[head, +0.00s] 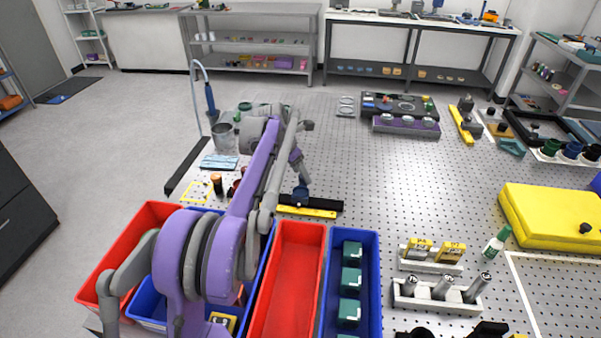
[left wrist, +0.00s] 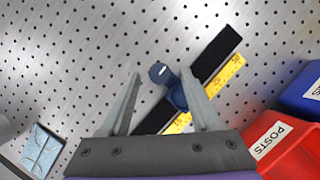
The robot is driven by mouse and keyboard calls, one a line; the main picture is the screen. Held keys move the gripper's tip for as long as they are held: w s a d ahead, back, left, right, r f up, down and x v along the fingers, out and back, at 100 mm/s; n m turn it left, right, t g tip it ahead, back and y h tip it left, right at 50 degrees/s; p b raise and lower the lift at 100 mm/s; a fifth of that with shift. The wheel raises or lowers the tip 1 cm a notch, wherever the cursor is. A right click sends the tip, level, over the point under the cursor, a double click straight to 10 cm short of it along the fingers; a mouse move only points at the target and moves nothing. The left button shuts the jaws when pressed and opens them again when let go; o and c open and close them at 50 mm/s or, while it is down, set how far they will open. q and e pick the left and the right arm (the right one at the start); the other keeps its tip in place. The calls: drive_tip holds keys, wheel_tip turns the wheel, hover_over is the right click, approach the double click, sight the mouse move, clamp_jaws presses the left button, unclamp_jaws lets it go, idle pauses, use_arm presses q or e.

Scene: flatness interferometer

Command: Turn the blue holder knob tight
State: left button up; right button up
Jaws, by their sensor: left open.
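The blue holder (head: 300,193) stands on the perforated table by a black and yellow bar, just below my left gripper (head: 298,166) in the head view. In the left wrist view the round blue knob (left wrist: 158,72) of the holder shows with a pale mark on its face. My left gripper (left wrist: 161,76) is open, and the knob appears between its two fingertips. I see no clear contact between fingers and knob. The right finger covers part of the holder body (left wrist: 177,95). My right gripper is not in view.
The yellow strip (head: 307,211) and black bar (left wrist: 217,54) lie beside the holder. A red bin (head: 323,240) and a blue bin (head: 375,270) stand at the table's near side. A light blue packet (head: 219,162) lies to the left.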

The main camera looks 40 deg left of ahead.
use_arm(q)
drive_tip(key=shift+w+f, duration=0.1)
drive_tip(key=shift+f, duration=0.05)
clamp_jaws()
